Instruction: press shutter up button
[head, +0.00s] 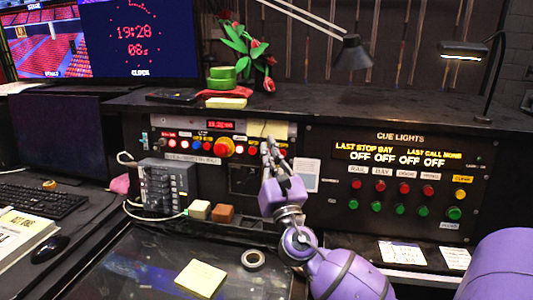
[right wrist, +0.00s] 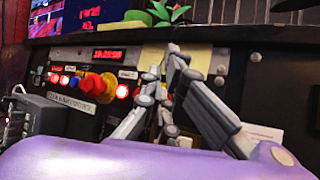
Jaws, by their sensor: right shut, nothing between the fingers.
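My right gripper (head: 268,148) is shut and empty, in front of the right end of the left control panel (head: 220,169). In the right wrist view its fingers (right wrist: 166,66) meet in front of a pale yellow note and hide part of the panel. The labels are too small to read, so I cannot tell which is the shutter up button. My left gripper is not in view.
The cue lights panel (head: 392,186) with red and green buttons is on the right. A grey switch box (head: 167,187) stands at the left. Two small blocks, a tape roll (head: 253,259) and a yellow note pad (head: 200,278) lie below. A desk lamp (head: 354,52) hangs above.

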